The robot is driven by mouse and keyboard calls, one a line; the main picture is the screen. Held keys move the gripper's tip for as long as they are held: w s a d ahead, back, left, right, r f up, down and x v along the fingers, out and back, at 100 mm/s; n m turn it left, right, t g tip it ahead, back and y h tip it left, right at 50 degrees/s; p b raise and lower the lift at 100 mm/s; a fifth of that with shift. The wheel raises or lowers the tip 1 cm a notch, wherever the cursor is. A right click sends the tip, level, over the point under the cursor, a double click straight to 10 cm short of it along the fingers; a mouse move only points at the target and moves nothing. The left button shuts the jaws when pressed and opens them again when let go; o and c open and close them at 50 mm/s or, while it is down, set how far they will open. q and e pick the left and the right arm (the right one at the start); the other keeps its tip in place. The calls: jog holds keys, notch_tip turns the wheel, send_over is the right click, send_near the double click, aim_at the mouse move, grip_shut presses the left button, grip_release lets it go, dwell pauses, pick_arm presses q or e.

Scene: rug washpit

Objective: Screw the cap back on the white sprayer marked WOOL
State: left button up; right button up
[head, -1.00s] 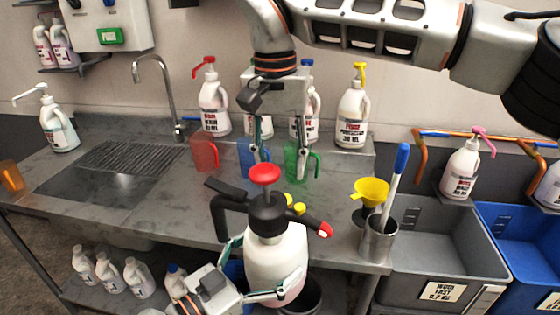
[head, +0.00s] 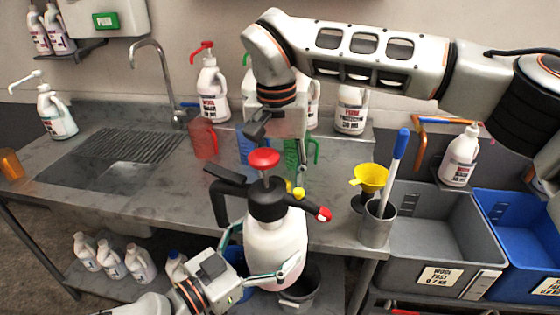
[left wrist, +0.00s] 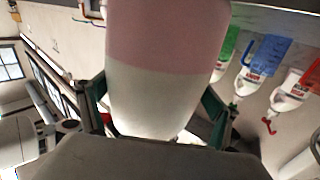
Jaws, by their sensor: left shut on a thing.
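The white sprayer (head: 277,245) stands in the lower middle of the head view, its black cap (head: 267,200) with red knob (head: 263,159) on its top. A black handle points left and a red-tipped nozzle points right. I cannot tell how tightly the cap sits, and no WOOL mark shows. My left gripper (head: 262,262) is shut on the sprayer's lower body; the left wrist view shows the body (left wrist: 165,70) between its fingers. My right gripper (head: 276,165) points down at the knob, fingers spread wider than it. The left finger is partly hidden, and I see no clear contact.
Red (head: 203,138), blue and green jugs stand behind the sprayer. A yellow funnel (head: 370,178) and a metal cup (head: 378,224) with a blue-handled tool stand to its right. Grey (head: 432,245) and blue bins lie further right. The counter left of the sprayer (head: 160,195) is clear.

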jog(key=shift+f, duration=0.45)
jog(key=c, duration=1.2)
jog(key=shift+o, duration=0.2)
jog(key=m, duration=0.5)
jog(key=shift+m, duration=0.3)
jog(key=m, duration=0.4)
